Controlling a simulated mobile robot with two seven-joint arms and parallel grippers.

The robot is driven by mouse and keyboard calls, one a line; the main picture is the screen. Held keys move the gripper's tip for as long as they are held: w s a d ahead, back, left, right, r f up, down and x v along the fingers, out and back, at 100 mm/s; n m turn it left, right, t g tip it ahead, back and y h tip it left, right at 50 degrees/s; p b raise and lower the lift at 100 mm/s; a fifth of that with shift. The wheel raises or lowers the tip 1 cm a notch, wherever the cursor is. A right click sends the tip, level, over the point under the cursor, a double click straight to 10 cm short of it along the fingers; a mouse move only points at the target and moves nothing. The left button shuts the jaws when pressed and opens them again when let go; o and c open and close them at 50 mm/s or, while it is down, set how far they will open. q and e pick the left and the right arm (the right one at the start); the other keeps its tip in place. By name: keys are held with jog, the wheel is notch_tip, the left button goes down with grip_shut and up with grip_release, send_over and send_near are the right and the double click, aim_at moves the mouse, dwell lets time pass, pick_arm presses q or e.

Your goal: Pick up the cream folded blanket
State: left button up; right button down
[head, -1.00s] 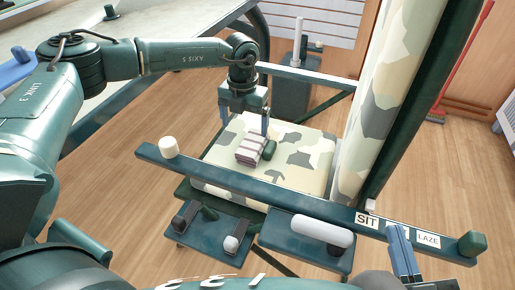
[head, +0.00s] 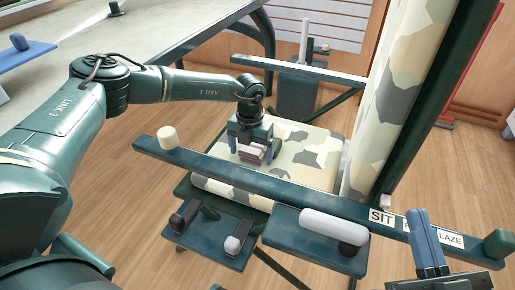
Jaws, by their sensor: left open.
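A small folded cloth (head: 252,155) lies on the camouflage-patterned chair seat (head: 310,152). It looks mauve-grey with pale bands rather than plain cream, and it is the only folded cloth I see. My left gripper (head: 251,150) is over it, pointing down, open, with one finger on each side of the cloth. The gripper hides the cloth's upper part, and I cannot tell whether the fingers touch it. My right gripper (head: 425,240) shows at the lower right by the chair's front rail, away from the cloth; its opening is unclear.
A dark rail (head: 270,185) with end knobs crosses in front of the seat. The tall camouflage backrest (head: 395,90) stands right of the seat. A pale table (head: 165,30) is at the upper left; the wood floor is open.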

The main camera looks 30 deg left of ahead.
pick_arm(q)
jog(key=c, duration=1.1)
jog(key=shift+r, duration=0.1)
jog(key=shift+r, duration=0.1)
